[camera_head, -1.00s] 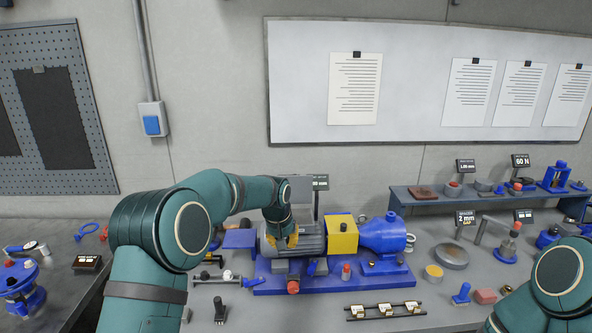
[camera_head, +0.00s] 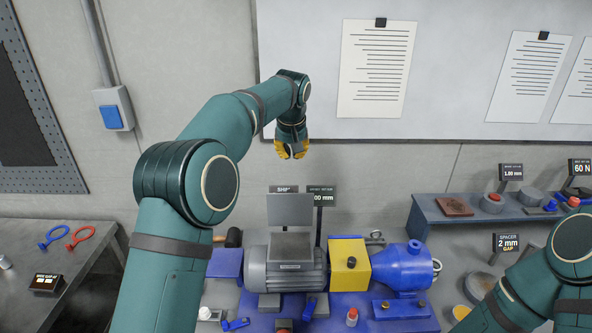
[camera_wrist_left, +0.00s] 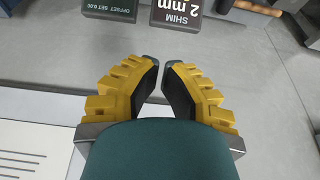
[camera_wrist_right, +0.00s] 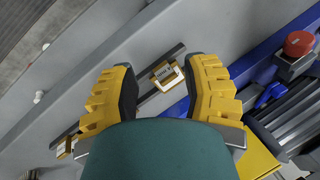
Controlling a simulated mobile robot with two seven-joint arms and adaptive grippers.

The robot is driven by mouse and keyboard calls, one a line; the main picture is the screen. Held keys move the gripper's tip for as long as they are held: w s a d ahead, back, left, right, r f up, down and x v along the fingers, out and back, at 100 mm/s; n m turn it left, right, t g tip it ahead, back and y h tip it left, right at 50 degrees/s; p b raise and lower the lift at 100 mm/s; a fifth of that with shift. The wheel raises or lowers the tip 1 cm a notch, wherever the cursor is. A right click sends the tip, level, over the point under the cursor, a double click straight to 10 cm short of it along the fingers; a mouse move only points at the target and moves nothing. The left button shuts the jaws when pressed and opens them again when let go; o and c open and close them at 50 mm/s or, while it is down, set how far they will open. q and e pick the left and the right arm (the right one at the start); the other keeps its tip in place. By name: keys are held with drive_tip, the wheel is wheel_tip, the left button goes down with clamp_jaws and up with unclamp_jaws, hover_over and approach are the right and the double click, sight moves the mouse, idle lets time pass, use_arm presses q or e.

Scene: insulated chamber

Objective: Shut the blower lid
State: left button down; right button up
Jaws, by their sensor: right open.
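The blower unit has a grey finned motor body (camera_head: 285,276) on a blue base. A grey flat lid (camera_head: 290,210) stands raised, nearly upright, at the back of the box on top of the motor. My left gripper (camera_head: 292,150) hangs in the air above and behind the lid, apart from it, in front of the wall. In the left wrist view the left fingertips (camera_wrist_left: 162,62) lean close together with a narrow gap and nothing between them. My right gripper (camera_wrist_right: 160,70) is open above the bench; it is outside the head view.
A yellow block (camera_head: 349,268) and blue housing (camera_head: 400,268) adjoin the motor on the right. Small signs (camera_head: 322,196) stand just behind the lid. A raised shelf (camera_head: 440,215) is at right. A metal rail with a gold-framed clip (camera_wrist_right: 166,74) lies under my right gripper.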

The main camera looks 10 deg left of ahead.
sight(290, 207)
use_arm(q)
drive_tip(key=x, duration=0.9)
drive_tip(key=shift+s, duration=0.3)
drive_tip(key=shift+f, duration=0.45)
drive_tip(key=shift+s+d+r, duration=0.1)
drive_tip(key=shift+s+d, duration=0.1)
drive_tip(key=shift+s, duration=0.7)
drive_tip(key=shift+s+d, duration=0.2)
drive_tip(key=shift+s, duration=0.65)
